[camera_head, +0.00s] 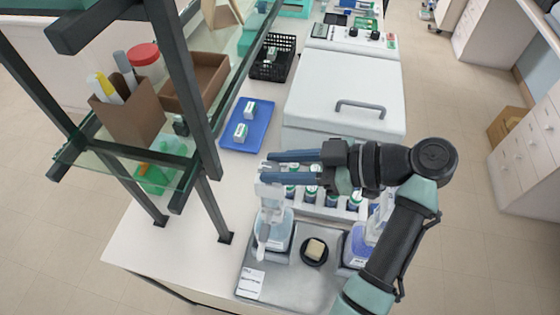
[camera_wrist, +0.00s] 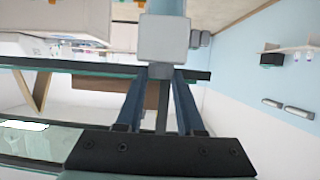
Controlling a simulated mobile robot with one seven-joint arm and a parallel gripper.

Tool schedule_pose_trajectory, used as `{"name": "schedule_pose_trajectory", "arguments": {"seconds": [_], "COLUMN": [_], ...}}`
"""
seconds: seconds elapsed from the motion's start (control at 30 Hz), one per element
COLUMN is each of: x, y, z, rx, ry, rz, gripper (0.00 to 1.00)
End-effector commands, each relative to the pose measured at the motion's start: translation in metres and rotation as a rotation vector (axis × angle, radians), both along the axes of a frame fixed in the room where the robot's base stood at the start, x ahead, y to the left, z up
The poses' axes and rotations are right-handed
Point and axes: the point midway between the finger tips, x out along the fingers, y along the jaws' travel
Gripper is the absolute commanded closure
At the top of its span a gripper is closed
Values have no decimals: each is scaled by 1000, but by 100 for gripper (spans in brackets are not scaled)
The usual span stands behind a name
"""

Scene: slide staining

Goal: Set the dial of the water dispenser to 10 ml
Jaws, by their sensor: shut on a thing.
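The dispenser (camera_head: 273,232) stands upright at the left on the grey tray (camera_head: 288,285); it has a white top, a downward spout and pale blue liquid. Its label is too small to read, as is any dial scale. My gripper (camera_head: 268,167) reaches in from the right at the top of this dispenser. Its two blue fingers are shut on the light grey dial block (camera_wrist: 165,38), which shows at the fingertips in the wrist view. A second dispenser (camera_head: 357,246) with violet-blue liquid stands at the right, partly hidden by my arm.
Several labelled bottles (camera_head: 331,199) stand in a rack behind the dispensers. A round black holder (camera_head: 314,250) with a tan block lies between them. A dark-framed glass shelf (camera_head: 205,125) rises at the left. A white lidded machine (camera_head: 340,80) and a blue tray (camera_head: 262,112) are behind.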

Motion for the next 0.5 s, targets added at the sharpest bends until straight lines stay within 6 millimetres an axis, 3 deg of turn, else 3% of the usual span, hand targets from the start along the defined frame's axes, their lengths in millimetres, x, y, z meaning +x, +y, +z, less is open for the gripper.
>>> {"name": "schedule_pose_trajectory", "arguments": {"seconds": [0.5], "x": [0], "y": [0], "z": [-2], "rx": [-2], "ry": [6], "rz": [47], "gripper": [100]}}
